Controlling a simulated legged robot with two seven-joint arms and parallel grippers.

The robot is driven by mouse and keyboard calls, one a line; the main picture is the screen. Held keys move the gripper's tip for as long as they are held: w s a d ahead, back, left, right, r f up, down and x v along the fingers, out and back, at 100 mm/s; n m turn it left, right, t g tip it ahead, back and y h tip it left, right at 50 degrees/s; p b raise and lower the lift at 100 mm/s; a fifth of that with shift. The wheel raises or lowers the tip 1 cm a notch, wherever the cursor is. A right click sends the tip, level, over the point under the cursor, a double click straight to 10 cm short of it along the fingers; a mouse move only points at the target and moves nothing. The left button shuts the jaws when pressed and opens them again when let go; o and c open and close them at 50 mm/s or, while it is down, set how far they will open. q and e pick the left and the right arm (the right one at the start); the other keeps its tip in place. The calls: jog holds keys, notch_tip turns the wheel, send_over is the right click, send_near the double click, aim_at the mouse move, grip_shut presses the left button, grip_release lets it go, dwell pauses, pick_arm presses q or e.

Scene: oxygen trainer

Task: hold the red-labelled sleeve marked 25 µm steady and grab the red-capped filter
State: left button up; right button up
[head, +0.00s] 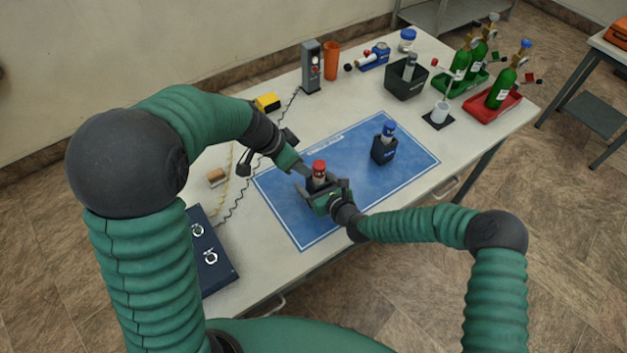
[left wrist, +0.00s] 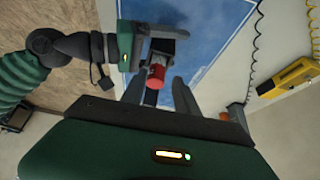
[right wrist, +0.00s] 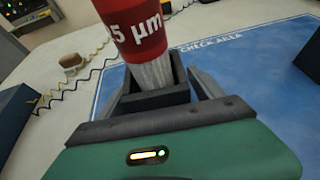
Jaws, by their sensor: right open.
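The red-capped filter (head: 319,168) stands upright in a dark sleeve (head: 317,185) on the blue mat. In the right wrist view the red cap (right wrist: 138,30) reads "5 µm" at the picture edge, with a pale ribbed body below it, going into the square dark sleeve (right wrist: 152,98). My right gripper (head: 326,194) is open, one finger on each side of the sleeve; contact is unclear. My left gripper (head: 306,173) is open close to the cap. In the left wrist view the red cap (left wrist: 156,76) shows between its fingers. The sleeve's label is hidden.
A blue-capped filter (head: 388,129) stands in another dark sleeve (head: 384,152) on the mat (head: 415,158). A dark blue case (head: 212,262) lies at the table's left. Green bottles (head: 459,68), a black bin (head: 405,82) and an orange cylinder (head: 331,60) stand further back.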

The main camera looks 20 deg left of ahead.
jog(key=shift+w+a+f, duration=0.2)
jog(key=shift+w+a, duration=0.05)
jog(key=shift+w, duration=0.05)
jog(key=shift+d, duration=0.15)
jog(key=shift+c, duration=1)
jog(key=c, duration=1.3)
